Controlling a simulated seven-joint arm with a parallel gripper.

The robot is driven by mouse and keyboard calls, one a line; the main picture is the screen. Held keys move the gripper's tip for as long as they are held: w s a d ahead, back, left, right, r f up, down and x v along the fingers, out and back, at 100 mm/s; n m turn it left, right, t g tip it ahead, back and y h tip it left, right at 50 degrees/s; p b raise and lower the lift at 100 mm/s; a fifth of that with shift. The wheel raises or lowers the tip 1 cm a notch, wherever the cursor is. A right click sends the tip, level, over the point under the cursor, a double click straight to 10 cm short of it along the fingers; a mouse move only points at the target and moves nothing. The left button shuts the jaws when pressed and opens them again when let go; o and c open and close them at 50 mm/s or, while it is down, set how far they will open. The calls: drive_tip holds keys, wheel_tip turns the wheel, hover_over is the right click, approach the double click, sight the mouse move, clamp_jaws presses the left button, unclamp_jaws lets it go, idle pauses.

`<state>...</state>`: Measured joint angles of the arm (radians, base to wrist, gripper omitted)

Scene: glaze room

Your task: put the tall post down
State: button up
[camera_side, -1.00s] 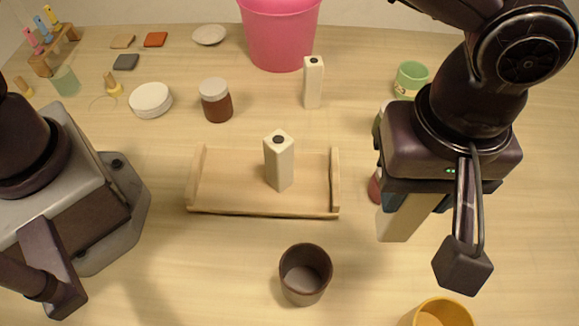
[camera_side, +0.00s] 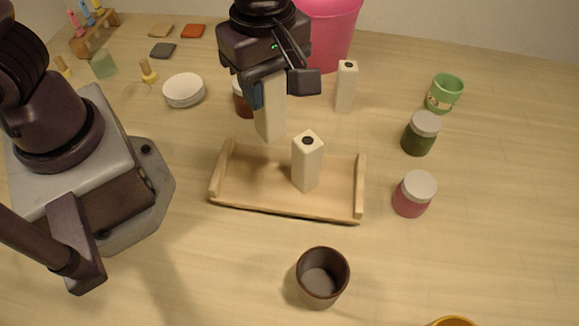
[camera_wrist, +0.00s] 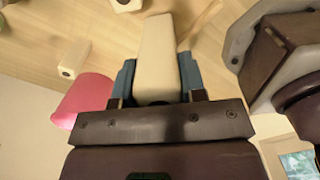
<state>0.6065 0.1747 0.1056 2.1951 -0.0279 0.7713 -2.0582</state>
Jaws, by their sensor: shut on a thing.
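My gripper (camera_side: 266,92) is shut on a tall cream post (camera_side: 270,118), which hangs upright below it. In the wrist view the held post (camera_wrist: 156,50) sits between the two blue-grey fingers (camera_wrist: 157,78). Its lower end shows near the back edge of the wooden tray (camera_side: 270,196) in the side view; it appears to be above the table, but the gap is hard to judge. A second cream post (camera_side: 307,165) with a dark hole in its top stands on the tray, right of the held one. A third post (camera_side: 345,90) stands behind the tray.
A brown-lidded-white jar (camera_side: 243,103) is partly hidden behind my gripper. A pink bucket (camera_side: 334,40) stands behind. A white round dish (camera_side: 184,92) is left. Green (camera_side: 420,138) and pink (camera_side: 412,198) jars and a green cup (camera_side: 444,95) are right. A dark cup (camera_side: 322,278) stands in front.

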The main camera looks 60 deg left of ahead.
wheel_tip(320, 180, down, 11)
drive_tip(key=shift+f, duration=0.2)
idle(0.3)
drive_tip(key=shift+f, duration=0.15)
drive_tip(key=o, duration=1)
drive_tip(key=shift+o, duration=0.2)
